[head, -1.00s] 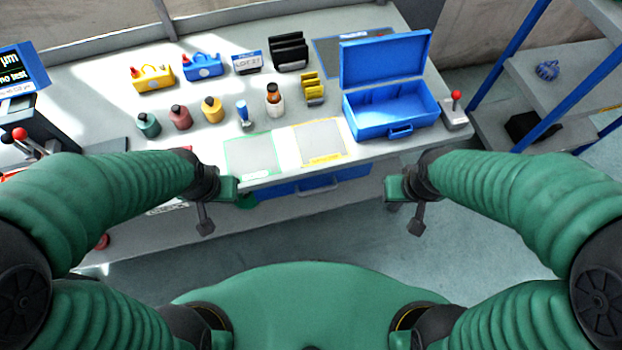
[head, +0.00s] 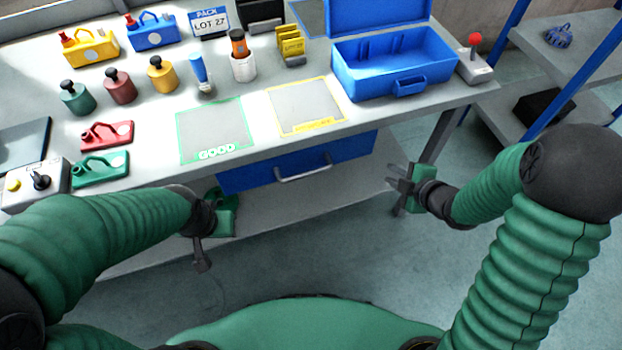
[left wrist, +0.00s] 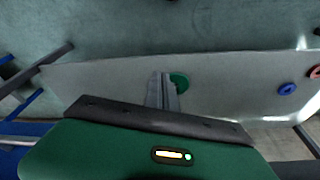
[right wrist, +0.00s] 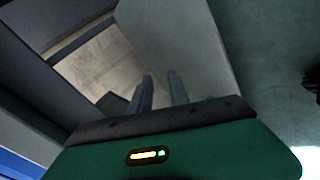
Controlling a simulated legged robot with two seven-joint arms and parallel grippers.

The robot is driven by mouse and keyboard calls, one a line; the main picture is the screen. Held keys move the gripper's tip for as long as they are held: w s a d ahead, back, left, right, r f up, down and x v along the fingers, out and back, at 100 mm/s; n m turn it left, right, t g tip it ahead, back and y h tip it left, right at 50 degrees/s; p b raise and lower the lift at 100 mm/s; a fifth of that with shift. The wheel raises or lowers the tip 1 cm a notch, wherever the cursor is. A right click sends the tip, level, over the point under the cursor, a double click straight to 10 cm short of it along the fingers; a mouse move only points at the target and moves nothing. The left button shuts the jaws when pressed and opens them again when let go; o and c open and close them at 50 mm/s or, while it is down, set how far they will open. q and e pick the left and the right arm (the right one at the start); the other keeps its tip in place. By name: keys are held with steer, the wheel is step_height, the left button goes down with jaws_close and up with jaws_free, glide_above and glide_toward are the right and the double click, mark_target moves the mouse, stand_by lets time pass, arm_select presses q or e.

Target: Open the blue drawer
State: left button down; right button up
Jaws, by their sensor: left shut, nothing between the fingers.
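The blue drawer (head: 241,180) hangs under the front edge of the workbench in the head view. It looks closed, and its grey bar handle (head: 303,172) faces me. My right gripper (head: 394,188) is to the right of the drawer, apart from the handle. Its fingers point left and are spread and empty; they also show apart in the right wrist view (right wrist: 160,82). My left gripper (head: 202,264) is below and left of the drawer, pointing down. Its fingers are together with nothing between them, also in the left wrist view (left wrist: 163,90).
The grey workbench (head: 375,122) carries a blue open toolbox (head: 390,72), green (head: 215,128) and yellow (head: 306,106) marked areas, and several bottles and parts. A lower shelf (head: 290,206) lies under the drawer. A rack (head: 560,70) stands at the right. The floor before the bench is free.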

steer(key=s+a+n+y, duration=0.4)
steer(key=a+n+y, duration=0.1)
steer(key=n+y, duration=0.25)
steer(key=n+g+y, duration=0.1)
steer(key=n+y, duration=0.6)
glide_toward(310, 172)
steer(key=shift+h, duration=0.35)
steer(key=b+x, duration=0.2)
steer(key=x, duration=0.8)
steer(key=shift+w+f, duration=0.1)
steer(key=shift+c, duration=0.2)
jaws_close()
steer(key=shift+f, duration=0.1)
